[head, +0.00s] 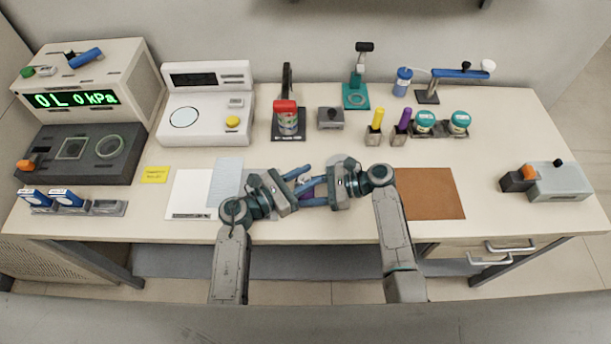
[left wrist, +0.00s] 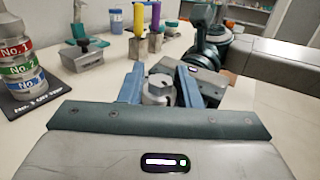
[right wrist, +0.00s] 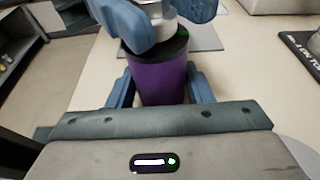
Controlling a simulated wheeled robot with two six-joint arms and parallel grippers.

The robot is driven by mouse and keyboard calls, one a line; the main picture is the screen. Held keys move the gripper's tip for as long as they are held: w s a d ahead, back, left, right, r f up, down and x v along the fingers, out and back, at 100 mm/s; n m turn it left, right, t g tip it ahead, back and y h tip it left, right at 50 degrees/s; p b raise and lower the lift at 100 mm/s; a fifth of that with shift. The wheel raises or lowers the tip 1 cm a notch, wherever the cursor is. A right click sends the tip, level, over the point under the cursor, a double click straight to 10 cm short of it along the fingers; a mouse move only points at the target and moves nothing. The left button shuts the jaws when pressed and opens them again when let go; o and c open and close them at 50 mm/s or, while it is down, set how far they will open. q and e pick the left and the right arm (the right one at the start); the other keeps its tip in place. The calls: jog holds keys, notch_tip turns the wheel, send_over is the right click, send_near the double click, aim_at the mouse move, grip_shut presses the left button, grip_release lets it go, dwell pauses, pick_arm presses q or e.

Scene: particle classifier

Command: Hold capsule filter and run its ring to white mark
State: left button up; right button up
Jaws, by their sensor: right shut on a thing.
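The capsule filter (right wrist: 160,80) is a purple cylinder with a dark top rim and a pale metallic ring (left wrist: 158,88) at its end. My right gripper (head: 328,193) is shut on the purple body, with one finger on each side. My left gripper (head: 303,186) faces it from the left, with its blue fingers apart on both sides of the ring; contact with the ring is hard to tell. A small green spot shows on the dark rim in the right wrist view. I cannot make out the white mark.
A white sheet (head: 188,196) and a grey-blue sheet lie left of the grippers, and a brown mat (head: 430,193) lies to the right. Behind stand a rack of labelled rings (head: 287,122), a small grey box (head: 331,118), and yellow and purple cylinders (head: 377,120).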

pick_arm(q)
jog(key=shift+m+g+h, duration=0.4)
jog(key=shift+m+g, duration=0.1)
jog(key=shift+c, duration=0.2)
jog(key=m+g+h, duration=0.1)
jog(key=m+g, duration=0.1)
jog(key=g, duration=0.1)
jog(key=m+g+h, duration=0.1)
jog(key=m+g, duration=0.1)
jog(key=g, duration=0.2)
jog(key=shift+m, duration=0.3)
jog(key=m+g, duration=0.2)
jog(key=g, duration=0.2)
jog(key=m+g+y, duration=0.1)
jog(key=m+g, duration=0.2)
jog(key=g, duration=0.1)
jog(key=shift+s+m+g, duration=0.1)
jog(key=shift+m+g, duration=0.2)
jog(key=o, duration=1)
jog(key=v, duration=1.2)
